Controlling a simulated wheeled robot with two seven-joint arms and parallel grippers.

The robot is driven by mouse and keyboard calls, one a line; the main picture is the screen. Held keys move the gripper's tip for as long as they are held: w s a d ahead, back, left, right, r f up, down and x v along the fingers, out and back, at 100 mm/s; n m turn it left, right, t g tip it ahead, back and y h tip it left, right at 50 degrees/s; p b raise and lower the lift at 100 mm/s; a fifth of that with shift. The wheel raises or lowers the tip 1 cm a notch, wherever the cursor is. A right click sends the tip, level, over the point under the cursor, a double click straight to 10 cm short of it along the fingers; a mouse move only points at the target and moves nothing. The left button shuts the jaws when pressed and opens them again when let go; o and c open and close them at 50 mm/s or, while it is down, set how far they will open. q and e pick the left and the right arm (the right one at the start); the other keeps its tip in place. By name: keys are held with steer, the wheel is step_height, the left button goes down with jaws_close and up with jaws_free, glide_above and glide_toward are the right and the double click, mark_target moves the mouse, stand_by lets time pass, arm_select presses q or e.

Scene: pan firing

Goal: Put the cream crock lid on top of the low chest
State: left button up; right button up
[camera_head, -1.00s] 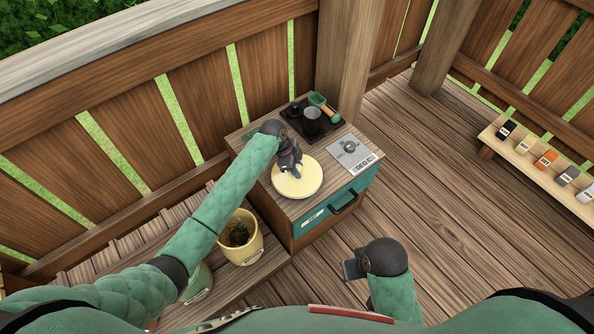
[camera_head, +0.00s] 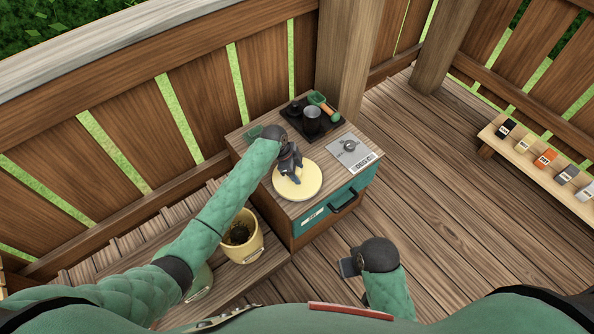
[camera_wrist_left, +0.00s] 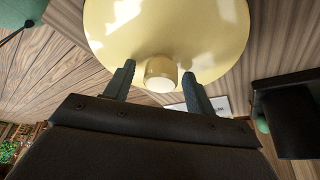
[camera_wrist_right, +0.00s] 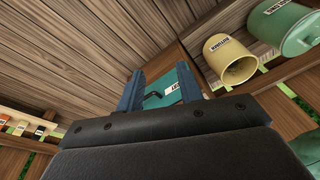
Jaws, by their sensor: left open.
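The cream crock lid (camera_head: 309,188) is a round pale-yellow disc lying on top of the low chest (camera_head: 275,184), near its front left. In the left wrist view the lid (camera_wrist_left: 165,30) shows its knob (camera_wrist_left: 161,74) between my left gripper's fingers. My left gripper (camera_head: 294,174) is open over the lid, with a gap on each side of the knob. My right gripper (camera_head: 346,267) is away from the chest, low over the deck to its front right. In the right wrist view its fingers (camera_wrist_right: 160,85) are apart with nothing between them.
A dark tray (camera_head: 325,127) with a dark cup and a green scoop stands at the chest's back. A grey labelled plate (camera_head: 350,152) lies at its right. An open cream crock (camera_head: 243,240) stands on the lower bench at left. A low shelf (camera_head: 520,160) holds several small labelled blocks.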

arm_select(q)
steer(key=shift+r, duration=0.25)
steer(key=shift+v, duration=1.2)
steer(key=b+v, duration=0.1)
steer(key=v, duration=0.2)
steer(key=shift+a, duration=0.1)
steer(key=v, duration=0.5)
steer(key=s+a+f+n+t, duration=0.15)
steer(key=s+n, duration=0.65)
steer(key=s, duration=1.1)
steer(key=s+a+r+n+y, duration=0.1)
steer(key=s+a+n, duration=0.2)
steer(key=s, duration=0.3)
steer(key=s+a+r+n+y, duration=0.1)
steer(key=s+a+n, duration=0.2)
steer(key=s, duration=0.4)
steer(key=s+a+r+n+t+y, duration=0.1)
steer(key=s+a+r+n, duration=0.1)
steer(key=s+a, duration=0.3)
steer(key=s+n, duration=0.1)
steer(key=s, duration=0.1)
steer(key=shift+s+a+n+b, duration=0.2)
steer(key=shift+s+n+b, duration=0.1)
steer(key=shift+n, duration=0.1)
arm_select(e)
steer(key=r, duration=0.1)
steer(key=s+r, duration=0.1)
steer(key=r, duration=0.1)
steer(key=shift+a+r, duration=0.1)
steer(key=shift+a, duration=0.05)
